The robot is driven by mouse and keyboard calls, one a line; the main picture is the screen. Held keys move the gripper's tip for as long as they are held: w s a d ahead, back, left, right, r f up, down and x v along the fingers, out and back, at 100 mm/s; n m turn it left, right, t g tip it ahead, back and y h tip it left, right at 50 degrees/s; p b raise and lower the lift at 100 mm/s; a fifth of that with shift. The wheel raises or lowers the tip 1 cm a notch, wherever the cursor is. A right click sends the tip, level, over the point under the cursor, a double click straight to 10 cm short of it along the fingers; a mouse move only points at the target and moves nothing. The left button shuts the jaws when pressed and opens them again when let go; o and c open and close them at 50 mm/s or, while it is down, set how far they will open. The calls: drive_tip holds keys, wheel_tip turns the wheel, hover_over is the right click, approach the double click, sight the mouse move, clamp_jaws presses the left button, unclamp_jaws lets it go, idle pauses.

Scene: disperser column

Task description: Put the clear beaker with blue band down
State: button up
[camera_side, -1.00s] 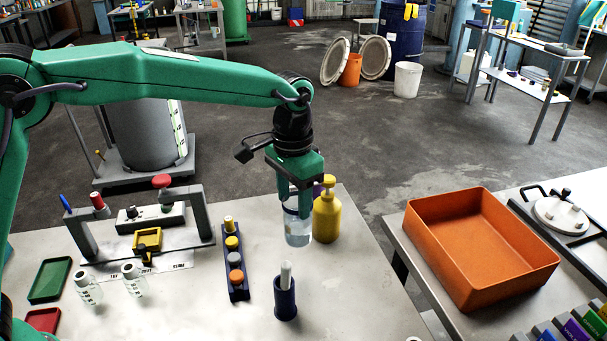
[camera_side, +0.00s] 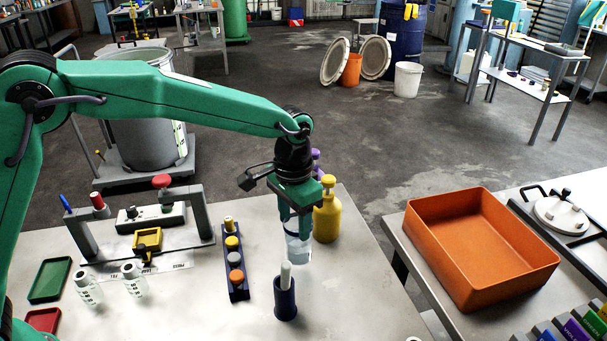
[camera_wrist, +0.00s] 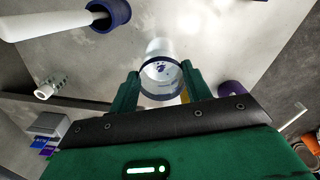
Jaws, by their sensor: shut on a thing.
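The clear beaker with a blue band (camera_side: 298,246) is upright between the fingers of my gripper (camera_side: 296,228) in the side view, low over the back right of the grey table (camera_side: 200,310). I cannot tell whether its base touches the table. In the wrist view the beaker (camera_wrist: 161,72) shows between the two green fingers of my gripper (camera_wrist: 160,85), which are shut on it. The fingers hide part of its upper wall.
A yellow bottle (camera_side: 327,215) stands close behind the beaker on the right. A dark blue holder with a white rod (camera_side: 285,300) stands in front. A rack of several caps (camera_side: 236,268) is to the left. An orange tray (camera_side: 480,245) sits on the right table.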

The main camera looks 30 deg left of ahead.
sight(294, 238)
drive_tip(key=shift+f, duration=2.45)
drive_tip(key=shift+f, duration=0.15)
drive_tip(key=o, duration=1.5)
wheel_tip(294, 238, up, 12)
drive_tip(key=shift+r, duration=0.25)
